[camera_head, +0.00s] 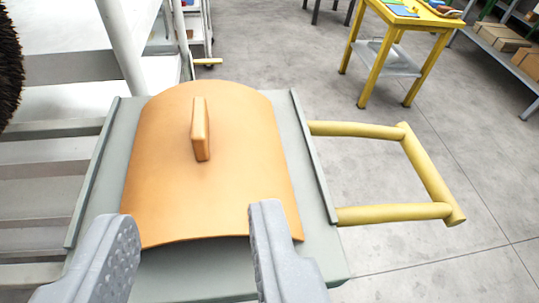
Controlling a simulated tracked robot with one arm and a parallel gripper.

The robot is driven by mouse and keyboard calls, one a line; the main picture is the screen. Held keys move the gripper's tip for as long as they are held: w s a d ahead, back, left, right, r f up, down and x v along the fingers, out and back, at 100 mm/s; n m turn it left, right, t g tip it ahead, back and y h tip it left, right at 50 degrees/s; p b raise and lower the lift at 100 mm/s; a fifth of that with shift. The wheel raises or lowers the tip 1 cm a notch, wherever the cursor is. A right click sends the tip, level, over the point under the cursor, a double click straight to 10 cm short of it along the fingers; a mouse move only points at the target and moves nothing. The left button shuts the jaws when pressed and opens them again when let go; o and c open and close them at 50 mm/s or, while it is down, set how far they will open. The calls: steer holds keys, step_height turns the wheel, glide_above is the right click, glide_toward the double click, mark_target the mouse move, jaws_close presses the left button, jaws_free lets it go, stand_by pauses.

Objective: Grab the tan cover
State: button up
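The tan cover (232,203) is a curved, arched sheet with a block-shaped handle (201,130) standing up from its top. It rests on a grey-green tray (306,145) with raised side rails. My gripper (190,235) shows at the bottom of the view, with its two grey fingers wide apart and nothing between them. The fingertips overlap the near edge of the cover in the picture, nearer to me than the handle. I cannot tell whether they touch the cover.
A yellow bar handle (430,175) sticks out from the tray's right side. A yellow table (412,28) with items on it stands at the upper right, near a shelf with boxes (502,37). Dark bristles (9,68) show at the left edge. Grey floor (290,60) lies open between.

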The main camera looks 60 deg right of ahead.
mark_target(196, 127)
steer(key=x, duration=0.8)
steer(key=shift+w+d+f, duration=0.1)
steer(key=shift+w+d, duration=0.2)
steer(key=x, duration=0.4)
steer(key=shift+w+a+f+b, duration=0.15)
steer(key=shift+a+b, duration=0.1)
steer(key=shift+b, duration=0.05)
steer(key=shift+w+d+f, duration=0.15)
steer(key=shift+w+d, duration=0.15)
steer(key=shift+d, duration=0.05)
jaws_close()
